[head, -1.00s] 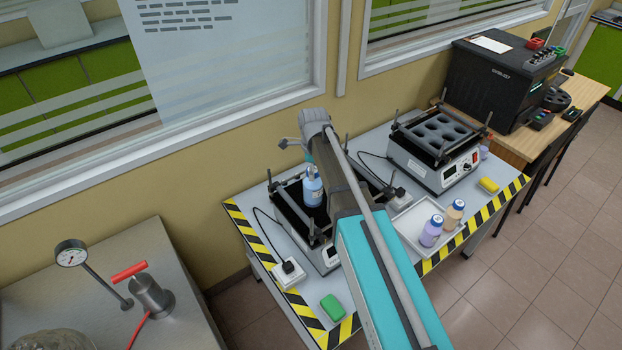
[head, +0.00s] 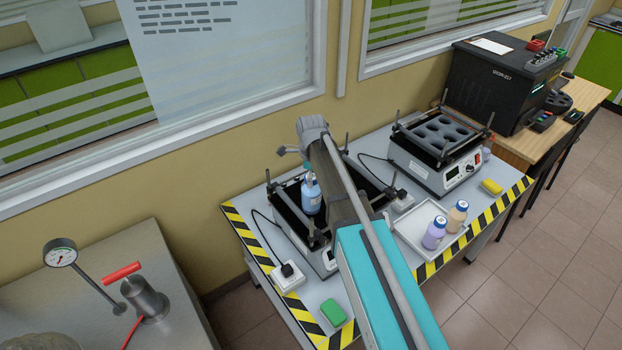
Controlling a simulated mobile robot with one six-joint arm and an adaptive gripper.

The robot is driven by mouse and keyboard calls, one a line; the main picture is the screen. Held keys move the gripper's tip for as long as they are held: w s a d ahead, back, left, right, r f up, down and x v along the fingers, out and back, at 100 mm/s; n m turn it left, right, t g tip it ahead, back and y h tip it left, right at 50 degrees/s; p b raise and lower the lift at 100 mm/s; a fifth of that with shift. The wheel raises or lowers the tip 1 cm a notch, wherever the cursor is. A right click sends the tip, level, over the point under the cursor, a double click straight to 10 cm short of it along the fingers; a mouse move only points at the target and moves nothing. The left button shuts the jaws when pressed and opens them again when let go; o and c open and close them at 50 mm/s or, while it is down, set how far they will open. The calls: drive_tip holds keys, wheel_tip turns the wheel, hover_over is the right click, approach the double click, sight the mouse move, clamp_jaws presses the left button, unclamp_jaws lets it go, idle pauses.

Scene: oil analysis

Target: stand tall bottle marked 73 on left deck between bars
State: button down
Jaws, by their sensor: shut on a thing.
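The tall blue bottle (head: 312,196) is upright at the left shaker's deck (head: 285,196), among its black bars. My arm hides the right part of the deck and some of the bottle. The bottle's marking is too small to read. I cannot tell whether its base touches the deck. My gripper (head: 309,170) is above the deck at the bottle's top, mostly hidden by my wrist, and shut on the bottle.
A right shaker (head: 436,150) with a holed rack stands at the back.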

drive_tip(key=shift+f, duration=0.15)
drive_tip(key=shift+c, duration=0.4)
unclamp_jaws()
drive_tip(key=shift+r, duration=0.2)
wheel_tip(320, 180, up, 12)
drive_tip(key=p, duration=1.2)
idle(0.5)
drive_tip(key=s+d+n, duration=1.4)
drive_tip(key=s+n, duration=0.4)
drive_tip(key=n, duration=0.2)
drive_tip(key=shift+s+d, duration=0.35)
drive_tip(key=shift+s, duration=0.05)
